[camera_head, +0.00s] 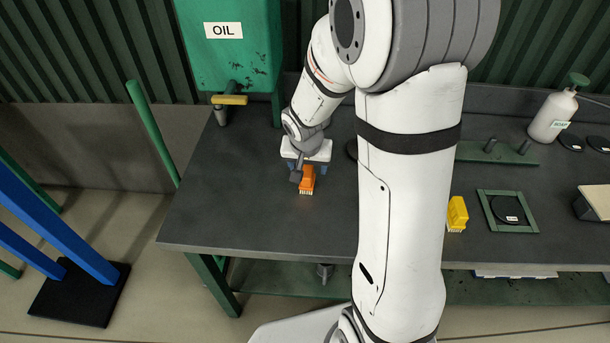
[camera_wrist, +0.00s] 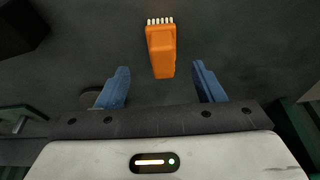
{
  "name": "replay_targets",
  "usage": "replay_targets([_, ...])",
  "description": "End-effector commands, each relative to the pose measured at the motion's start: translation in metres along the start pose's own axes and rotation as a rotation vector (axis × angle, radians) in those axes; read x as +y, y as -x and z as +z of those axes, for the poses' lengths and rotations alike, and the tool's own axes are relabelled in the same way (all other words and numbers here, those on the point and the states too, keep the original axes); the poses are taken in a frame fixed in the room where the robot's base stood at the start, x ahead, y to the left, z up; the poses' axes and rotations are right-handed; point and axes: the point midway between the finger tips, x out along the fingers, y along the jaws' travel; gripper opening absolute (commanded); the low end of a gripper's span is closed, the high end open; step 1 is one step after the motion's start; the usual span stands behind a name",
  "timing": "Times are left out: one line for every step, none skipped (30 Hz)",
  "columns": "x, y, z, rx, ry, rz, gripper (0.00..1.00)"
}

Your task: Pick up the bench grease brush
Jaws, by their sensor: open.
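An orange brush (camera_head: 307,180) with pale bristles lies on the dark bench top, toward its left end. In the wrist view the orange brush (camera_wrist: 161,50) is at the top centre, bristles pointing up in the picture. My gripper (camera_head: 306,169) is directly over or just behind it, and its height above the bench is hard to judge. In the wrist view my gripper (camera_wrist: 160,70) is open, its blue fingers on either side of the brush's near end with gaps on both sides. A yellow brush (camera_head: 457,214) of similar form lies farther right. No label tells which is the grease brush.
A green oil tank (camera_head: 232,60) with a tap stands behind the bench's left end. A green frame with a black disc (camera_head: 511,209), a white bottle (camera_head: 552,116) and a green pegged rack (camera_head: 497,151) are at the right. Bench top (camera_head: 225,200) left of the orange brush is clear.

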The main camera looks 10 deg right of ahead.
Motion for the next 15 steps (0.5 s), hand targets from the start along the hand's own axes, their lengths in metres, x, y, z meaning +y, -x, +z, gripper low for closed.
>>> replay_targets([0.001, -0.007, 0.001, -0.003, 0.0, 0.002, 0.62])
replay_targets([0.001, -0.01, 0.001, -0.003, 0.0, 0.002, 0.62])
replay_targets([0.0, -0.014, 0.0, -0.003, 0.0, 0.001, 0.62])
replay_targets([0.0, -0.016, 0.0, -0.003, 0.0, 0.001, 0.62])
replay_targets([0.0, -0.019, 0.0, -0.003, 0.001, 0.001, 0.62])
replay_targets([-0.001, -0.022, -0.001, -0.003, 0.0, 0.001, 0.62])
replay_targets([-0.001, -0.025, -0.001, -0.003, 0.0, 0.001, 0.62])
replay_targets([-0.002, -0.029, -0.001, -0.004, 0.001, 0.001, 0.62])
replay_targets([-0.002, -0.035, -0.002, -0.004, 0.001, 0.002, 0.62])
replay_targets([-0.003, -0.04, -0.002, -0.005, 0.001, 0.002, 0.62])
replay_targets([-0.003, -0.043, -0.003, -0.004, 0.002, 0.002, 0.62])
replay_targets([-0.004, -0.049, -0.003, -0.004, 0.001, 0.001, 0.62])
replay_targets([-0.003, -0.054, -0.003, -0.004, 0.001, 0.002, 0.62])
replay_targets([-0.003, -0.058, -0.003, -0.004, 0.001, 0.002, 0.62])
replay_targets([-0.003, -0.061, -0.003, -0.003, 0.001, 0.001, 0.62])
